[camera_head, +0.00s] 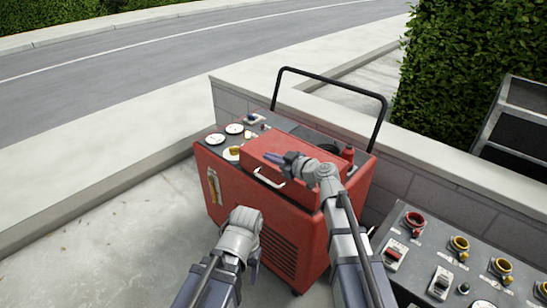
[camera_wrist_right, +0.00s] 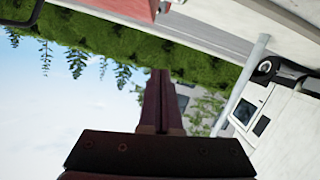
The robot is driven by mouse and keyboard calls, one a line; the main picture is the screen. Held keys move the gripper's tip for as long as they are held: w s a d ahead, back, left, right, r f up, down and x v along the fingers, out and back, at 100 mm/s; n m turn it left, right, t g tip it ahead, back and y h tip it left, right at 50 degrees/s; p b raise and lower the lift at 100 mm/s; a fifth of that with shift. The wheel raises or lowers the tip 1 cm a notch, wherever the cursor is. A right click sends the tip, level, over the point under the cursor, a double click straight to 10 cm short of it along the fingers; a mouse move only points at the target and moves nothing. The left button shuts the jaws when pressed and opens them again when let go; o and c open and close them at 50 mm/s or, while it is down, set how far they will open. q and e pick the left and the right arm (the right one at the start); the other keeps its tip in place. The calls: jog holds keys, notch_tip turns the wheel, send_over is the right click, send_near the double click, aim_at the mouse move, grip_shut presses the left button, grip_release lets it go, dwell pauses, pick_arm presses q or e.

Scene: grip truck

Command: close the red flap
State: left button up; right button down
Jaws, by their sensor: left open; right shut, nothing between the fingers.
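A red machine (camera_head: 236,194) stands by a low wall in the head view. Its red flap (camera_head: 270,148) lies over the top, with a white handle (camera_head: 268,179) at its front edge. The flap looks low and nearly flat; I cannot tell whether it sits fully down. My right gripper (camera_head: 274,157) is shut and empty, just above the flap; I cannot tell if it touches. My right gripper (camera_wrist_right: 160,100) also shows with its fingers together in the right wrist view. My left gripper (camera_head: 254,264) is open in front of the machine's vented front; its fingers are mostly hidden.
Gauges (camera_head: 234,129) and a black push bar (camera_head: 335,81) are on the machine. A grey control panel (camera_head: 452,262) with knobs and switches stands at the lower right. A low wall (camera_head: 440,180) and a hedge (camera_head: 450,75) lie behind. Pavement (camera_head: 110,220) at left is clear.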

aim_at(268, 182)
jog(key=shift+s+a+f+n+t+h+b, duration=0.1)
jog(key=shift+s+a+f+n+t+b, duration=0.2)
jog(key=shift+f+b, duration=1.3)
jog(key=shift+s+a+f+n+g+h+b, duration=0.1)
jog(key=shift+f+n+b, duration=0.35)
jog(key=shift+f+b, duration=1.15)
jog(key=shift+s+a+f+n+t+h+b, duration=0.1)
jog(key=shift+s+f+n+t+b, duration=0.2)
jog(key=shift+f+b, duration=1.3)
jog(key=shift+w+f, duration=0.1)
jog(key=shift+w, duration=0.05)
jog(key=shift+s+a+r+p, duration=0.2)
jog(key=shift+r+p, duration=0.4)
jog(key=shift+p, duration=0.15)
jog(key=s+d+r+p, duration=0.4)
jog(key=s, duration=0.5)
jog(key=shift+d, duration=0.4)
jog(key=shift+r, duration=0.1)
